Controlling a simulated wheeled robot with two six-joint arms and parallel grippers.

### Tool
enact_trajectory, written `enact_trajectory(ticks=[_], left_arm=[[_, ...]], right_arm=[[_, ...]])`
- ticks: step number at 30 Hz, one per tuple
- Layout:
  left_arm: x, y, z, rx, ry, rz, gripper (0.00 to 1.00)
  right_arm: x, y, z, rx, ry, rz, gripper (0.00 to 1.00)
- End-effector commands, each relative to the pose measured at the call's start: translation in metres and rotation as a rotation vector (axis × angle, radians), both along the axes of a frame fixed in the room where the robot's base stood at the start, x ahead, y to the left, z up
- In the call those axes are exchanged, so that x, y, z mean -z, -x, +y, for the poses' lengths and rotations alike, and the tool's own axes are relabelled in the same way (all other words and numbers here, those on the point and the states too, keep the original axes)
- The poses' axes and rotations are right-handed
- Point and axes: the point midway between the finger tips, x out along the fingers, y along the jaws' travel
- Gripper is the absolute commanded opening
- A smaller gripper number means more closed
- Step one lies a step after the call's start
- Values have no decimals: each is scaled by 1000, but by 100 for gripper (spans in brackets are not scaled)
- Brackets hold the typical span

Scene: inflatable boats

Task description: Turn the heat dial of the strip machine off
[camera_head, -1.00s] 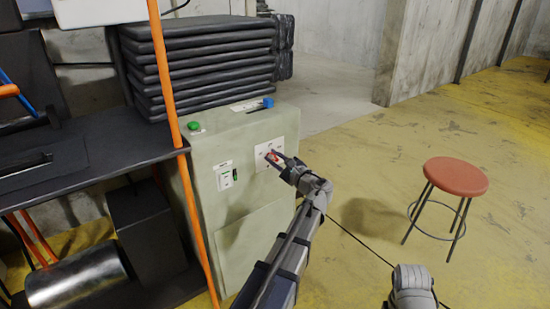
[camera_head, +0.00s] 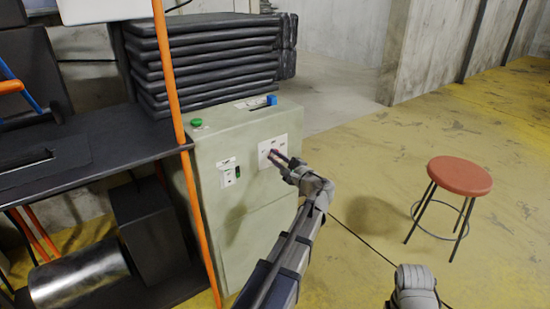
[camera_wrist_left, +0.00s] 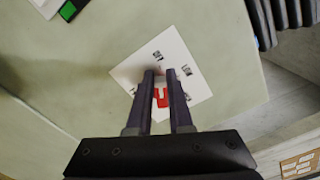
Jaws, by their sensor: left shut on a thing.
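The strip machine (camera_head: 248,210) is a pale green cabinet. On its front is a white dial plate (camera_head: 284,142). My left gripper (camera_head: 273,153) is at this plate, its fingers close together. In the left wrist view its two fingers (camera_wrist_left: 159,74) point at the plate (camera_wrist_left: 200,80), with the red heat dial (camera_wrist_left: 163,97) between them; the gripper is shut on the dial. Small dark labels stand around the dial; one looks like OFF, another like LOW. The fingers partly hide the dial, and I cannot tell exactly where it points.
A green button (camera_head: 196,122) and a blue knob (camera_head: 271,100) are on the machine's top. A small switch panel (camera_head: 230,173) is left of the dial plate. An orange post (camera_head: 176,105) stands before the machine's left edge. A red stool (camera_head: 459,177) is right, on open yellow floor.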

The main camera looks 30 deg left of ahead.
Motion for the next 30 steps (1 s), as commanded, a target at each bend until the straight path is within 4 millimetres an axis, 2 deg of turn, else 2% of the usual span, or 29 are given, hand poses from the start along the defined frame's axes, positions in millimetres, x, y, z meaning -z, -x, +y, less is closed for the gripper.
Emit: enact_trajectory(ticks=[1, 6, 7, 15, 23, 26, 30], left_arm=[[3, -6, -4, 16, 10, -2, 0], [3, -6, -4, 16, 10, -2, 0], [3, -6, -4, 16, 10, -2, 21], [2, -5, -3, 14, 7, -1, 49], [1, -2, -4, 9, 6, -1, 49], [1, 2, -13, 11, 6, -1, 49], [1, 10, -35, 13, 6, -1, 49]], right_arm=[[1, 0, 0, 0, 0, 0, 0], [1, 0, 0, 0, 0, 0, 0], [1, 0, 0, 0, 0, 0, 0], [0, 0, 0, 0, 0, 0, 0], [0, 0, 0, 0, 0, 0, 0], [0, 0, 0, 0, 0, 0, 0], [0, 0, 0, 0, 0, 0, 0]])
